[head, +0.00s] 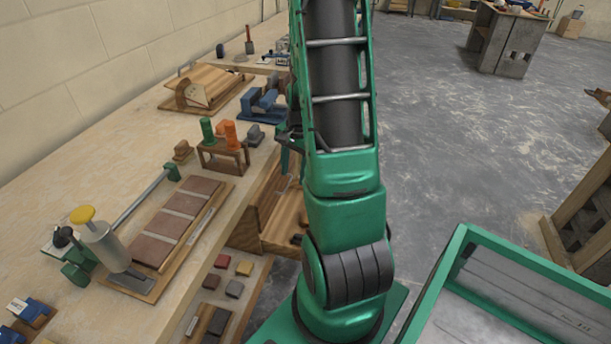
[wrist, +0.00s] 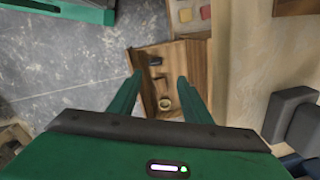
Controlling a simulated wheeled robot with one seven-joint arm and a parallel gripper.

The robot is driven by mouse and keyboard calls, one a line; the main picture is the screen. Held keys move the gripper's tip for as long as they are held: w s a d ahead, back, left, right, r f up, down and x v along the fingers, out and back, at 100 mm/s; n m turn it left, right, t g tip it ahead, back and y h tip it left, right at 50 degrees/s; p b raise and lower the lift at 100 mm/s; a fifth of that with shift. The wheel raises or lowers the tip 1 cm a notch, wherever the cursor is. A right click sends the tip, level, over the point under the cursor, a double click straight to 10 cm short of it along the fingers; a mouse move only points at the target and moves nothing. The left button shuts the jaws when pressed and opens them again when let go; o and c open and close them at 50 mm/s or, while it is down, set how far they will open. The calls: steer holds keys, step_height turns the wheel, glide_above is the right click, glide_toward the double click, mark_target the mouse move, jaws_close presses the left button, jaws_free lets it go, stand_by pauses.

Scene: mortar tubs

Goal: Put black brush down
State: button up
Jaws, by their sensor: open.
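My gripper (wrist: 159,77) is open in the wrist view, its two green fingers apart with nothing held between them. Below and beyond the fingers is an open wooden drawer or box (wrist: 190,62). Inside it lie a small dark object (wrist: 155,61), another dark piece just below it, and a round pale-rimmed item (wrist: 165,103). One dark object may be the black brush, but it is too small to tell. In the head view the wooden box (head: 273,215) sits beside the bench, partly hidden by my arm. My gripper there is mostly hidden behind the arm.
The long workbench (head: 120,150) on the left carries a brown tile board (head: 180,222), a rack with green and orange handles (head: 226,160), and blue tools (head: 262,105). A lower shelf holds small coloured blocks (head: 244,268). A green-rimmed tub (head: 440,280) stands right. Grey floor is open beyond.

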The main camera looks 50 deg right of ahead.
steer(key=s+a+r+n, duration=1)
steer(key=s+a+r, duration=0.5)
steer(key=s+r, duration=0.2)
steer(key=shift+s+r+n+g, duration=0.2)
steer(key=shift+r+n+g, duration=0.15)
steer(key=shift+n+g, duration=0.05)
steer(key=shift+d, duration=0.1)
